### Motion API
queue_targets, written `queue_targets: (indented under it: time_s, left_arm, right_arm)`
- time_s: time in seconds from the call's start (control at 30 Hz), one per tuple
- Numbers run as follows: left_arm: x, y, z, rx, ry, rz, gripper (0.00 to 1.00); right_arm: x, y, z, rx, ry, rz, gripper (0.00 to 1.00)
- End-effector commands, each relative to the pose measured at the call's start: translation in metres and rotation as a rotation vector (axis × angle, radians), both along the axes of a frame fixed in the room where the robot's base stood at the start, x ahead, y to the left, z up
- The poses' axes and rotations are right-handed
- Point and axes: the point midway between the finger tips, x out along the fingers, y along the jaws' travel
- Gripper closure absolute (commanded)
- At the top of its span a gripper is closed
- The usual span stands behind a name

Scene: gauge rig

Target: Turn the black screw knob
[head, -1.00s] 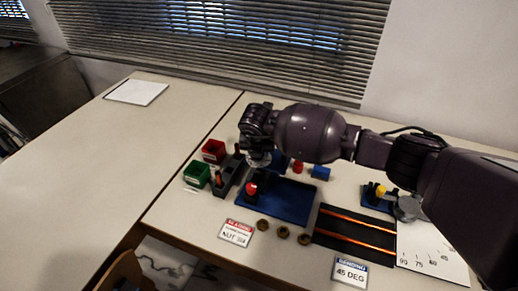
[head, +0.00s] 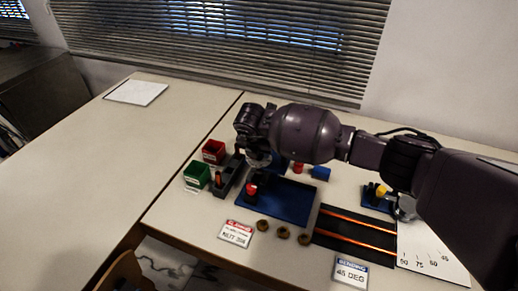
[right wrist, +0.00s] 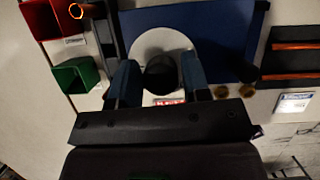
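The black screw knob (right wrist: 160,73) shows in the right wrist view as a dark round shape over a pale disc (right wrist: 160,42). My right gripper (right wrist: 160,78) has one blue-grey finger on each side of it. The fingers are apart, with the knob between them; whether they touch it is hard to tell. In the head view my right gripper (head: 258,160) points down over the left end of the blue base plate (head: 290,204), and the hand hides the knob. My left gripper is not in view.
Close by are a red bin (head: 213,151), a green bin (head: 197,174), a grey block (head: 226,180) and a red knob (head: 250,190). Several brass nuts (head: 283,233), a dark board with orange rods (head: 352,236) and label cards lie in front. The left table (head: 90,180) is mostly clear.

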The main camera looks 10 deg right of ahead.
Motion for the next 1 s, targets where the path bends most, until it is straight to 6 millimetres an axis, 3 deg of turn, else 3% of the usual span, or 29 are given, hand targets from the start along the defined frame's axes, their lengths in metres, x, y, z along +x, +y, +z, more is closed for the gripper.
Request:
queue_targets:
  time_s: [0.1,0.47,1.0]
  left_arm:
    - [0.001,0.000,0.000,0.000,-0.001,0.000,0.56]
    - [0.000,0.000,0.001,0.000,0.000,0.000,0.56]
    - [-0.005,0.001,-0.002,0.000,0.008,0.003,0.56]
  right_arm:
    - [0.000,0.000,0.000,0.000,0.000,0.001,0.41]
    - [-0.002,0.001,0.005,0.000,-0.001,0.001,0.41]
    - [-0.031,0.015,0.084,0.000,-0.002,0.003,0.41]
